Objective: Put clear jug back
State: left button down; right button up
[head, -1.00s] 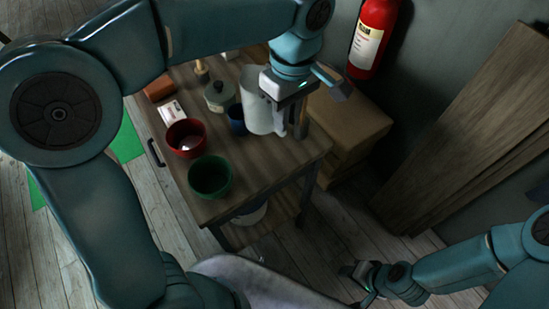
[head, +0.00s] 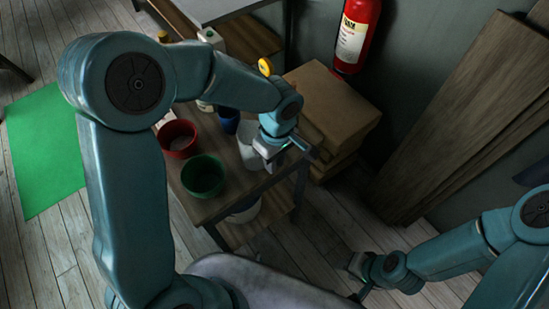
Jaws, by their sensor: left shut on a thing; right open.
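The pale, whitish jug (head: 249,154) is at the right front part of the wooden table (head: 235,193). My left gripper (head: 285,150) is shut on its right side. My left arm and gripper hide much of the jug, and I cannot tell whether its base touches the tabletop. My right gripper (head: 357,277) is open and empty, low at the lower right, well away from the table.
A green bowl (head: 204,178) and a red bowl (head: 178,137) stand left of the jug, with a blue cup (head: 229,122) behind. Cardboard boxes (head: 335,100) are stacked right of the table. A fire extinguisher (head: 356,38) hangs on the wall; wooden boards (head: 470,110) lean there.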

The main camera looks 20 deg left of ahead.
pick_arm(q)
jog(key=shift+s, duration=0.1)
jog(key=c, duration=1.1)
grip_release()
jog(key=shift+f, duration=0.1)
jog(key=r, duration=0.8)
jog(key=w+r, duration=0.1)
jog(key=r, duration=0.3)
jog(key=shift+d+r, duration=0.15)
